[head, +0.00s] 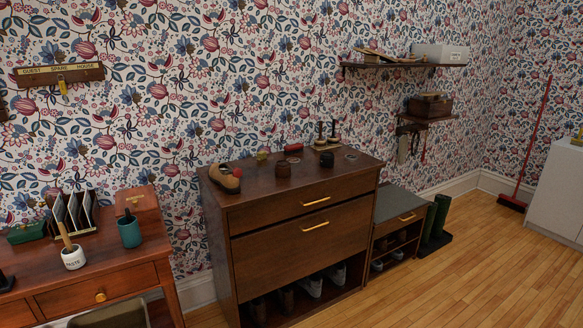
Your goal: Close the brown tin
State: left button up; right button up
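A small dark brown round tin (283,169) stands on top of the wooden shoe cabinet (250,202), near the middle. A black round tin (327,159) stands to its right. A flat dark disc (293,160), perhaps a lid, lies just behind the brown tin. Another small flat round piece (350,156) lies right of the black tin. At this size I cannot tell whether the brown tin is open or which lid is its own. Neither of my grippers is in view.
A red-topped item (293,148) and two dark-handled brushes (326,138) stand along the back. A desk (100,268) is at left, a low bench (397,215) at right.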

aim_at(282, 168)
jog(key=i+j+z, duration=0.15)
jog(key=i+z, duration=0.2)
jog(key=i+j+z, duration=0.3)
jog(key=i, duration=0.25)
jog(key=i+j+z, duration=0.35)
jog(key=i, duration=0.1)
